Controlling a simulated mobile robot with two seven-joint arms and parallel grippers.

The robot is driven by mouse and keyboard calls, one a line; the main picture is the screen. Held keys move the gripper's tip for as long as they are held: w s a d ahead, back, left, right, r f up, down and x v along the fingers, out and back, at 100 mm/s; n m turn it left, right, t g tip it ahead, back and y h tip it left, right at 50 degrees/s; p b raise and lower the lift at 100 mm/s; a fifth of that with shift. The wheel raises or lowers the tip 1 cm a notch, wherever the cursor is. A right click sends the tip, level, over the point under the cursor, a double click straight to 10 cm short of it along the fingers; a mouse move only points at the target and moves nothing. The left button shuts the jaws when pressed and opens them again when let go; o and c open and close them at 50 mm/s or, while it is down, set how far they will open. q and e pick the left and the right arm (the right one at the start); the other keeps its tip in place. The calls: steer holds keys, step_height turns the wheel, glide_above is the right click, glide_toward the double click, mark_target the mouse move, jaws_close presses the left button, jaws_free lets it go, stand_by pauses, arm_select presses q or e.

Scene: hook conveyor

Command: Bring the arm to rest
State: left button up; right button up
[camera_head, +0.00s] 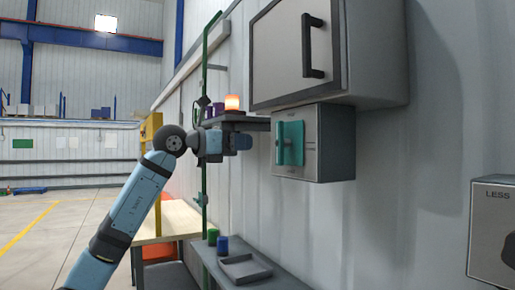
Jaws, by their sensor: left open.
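My left arm (125,210) rises from the lower left and bends at a dark round joint. Its far end, with my left gripper (244,141), points to the right in front of the wall. The gripper is small in the picture and its fingers are hard to make out. It is open, and I see nothing held in it. In the picture it is left of a grey box with a teal handle (290,143), with a gap between. My right gripper is not in view.
A large grey cabinet (375,60) with a black handle hangs above the teal-handled box. Below are a tray (262,275), green and blue cylinders, and a wooden-topped table (178,222). Open floor lies left.

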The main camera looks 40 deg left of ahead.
arm_select(q)
steer(key=shift+v, duration=0.75)
